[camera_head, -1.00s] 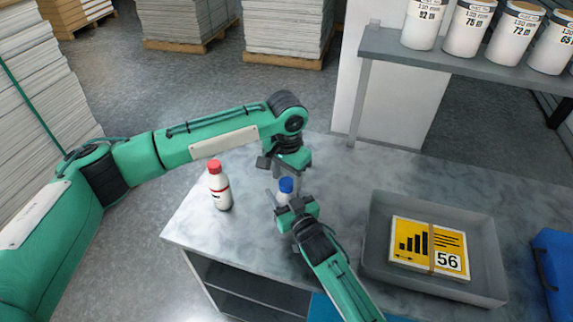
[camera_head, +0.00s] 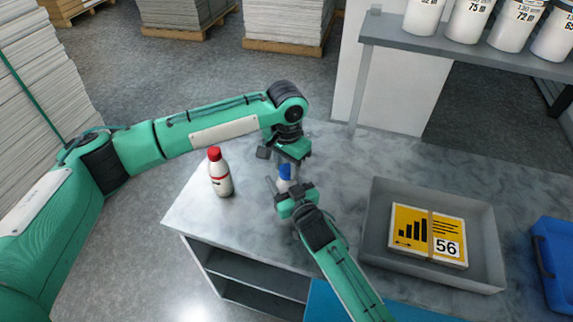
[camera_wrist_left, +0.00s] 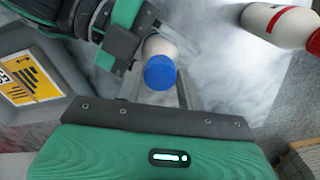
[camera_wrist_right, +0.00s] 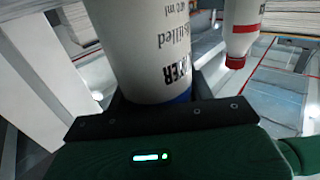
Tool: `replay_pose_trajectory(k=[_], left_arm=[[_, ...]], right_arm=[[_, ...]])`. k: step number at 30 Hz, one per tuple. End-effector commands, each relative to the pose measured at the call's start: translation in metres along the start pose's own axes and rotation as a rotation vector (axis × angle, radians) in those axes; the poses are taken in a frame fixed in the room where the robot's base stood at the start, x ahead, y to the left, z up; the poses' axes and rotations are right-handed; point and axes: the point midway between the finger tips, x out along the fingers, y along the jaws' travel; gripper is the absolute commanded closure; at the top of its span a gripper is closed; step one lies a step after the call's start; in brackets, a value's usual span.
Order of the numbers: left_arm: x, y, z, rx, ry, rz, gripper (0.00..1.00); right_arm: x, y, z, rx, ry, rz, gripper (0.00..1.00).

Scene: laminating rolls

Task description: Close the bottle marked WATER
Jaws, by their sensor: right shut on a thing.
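The bottle marked WATER (camera_head: 284,184) is white with a blue cap (camera_wrist_left: 160,73) and stands upright on the bench. Its label, partly readable and upside down, fills the right wrist view (camera_wrist_right: 145,50). My right gripper (camera_head: 288,191) is shut on the bottle's body from the front. My left gripper (camera_head: 284,160) points down from above, open, with its fingers on either side of the cap. The cap is at the bottle's top; I cannot tell how tightly it sits. A white bottle with a red cap (camera_head: 220,177) stands to the left, apart from both grippers.
The grey bench (camera_head: 340,165) is clear around the bottles; its left edge is near the red-capped bottle. A grey tray (camera_head: 376,235) with a yellow-labelled pack (camera_head: 425,232) lies to the right. A blue bin (camera_head: 552,255) is at far right. Tubs stand on a shelf (camera_head: 450,55) behind.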

Motion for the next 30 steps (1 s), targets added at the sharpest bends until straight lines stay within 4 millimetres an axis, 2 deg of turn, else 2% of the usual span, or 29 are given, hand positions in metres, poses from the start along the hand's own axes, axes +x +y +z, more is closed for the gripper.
replay_pose_trajectory(k=[1,3,11,14,17,24,30], left_arm=[[0.0,0.0,0.0,0.0,0.0,0.0,0.52],[0.0,0.0,0.0,0.0,0.0,0.0,0.42],[-0.001,0.0,0.0,0.0,0.0,0.0,0.42],[-0.006,0.0,-0.001,0.0,0.002,0.0,0.42],[-0.02,0.0,-0.001,0.0,0.003,-0.001,0.42],[-0.072,0.0,-0.001,0.001,0.004,-0.001,0.42],[-0.105,0.0,-0.001,0.0,0.003,-0.001,0.42]], right_arm=[[0.0,0.0,0.0,0.0,0.0,0.0,1.0],[0.0,0.0,0.0,0.0,0.0,0.0,1.0],[0.0,0.0,0.0,0.0,0.0,0.0,1.0],[0.0,0.0,0.0,0.0,0.0,0.0,1.0],[0.0,0.0,0.0,0.0,0.0,0.0,1.0],[0.0,0.0,0.0,0.0,0.0,0.0,1.0],[0.0,0.0,0.0,0.0,0.0,0.0,1.0]])
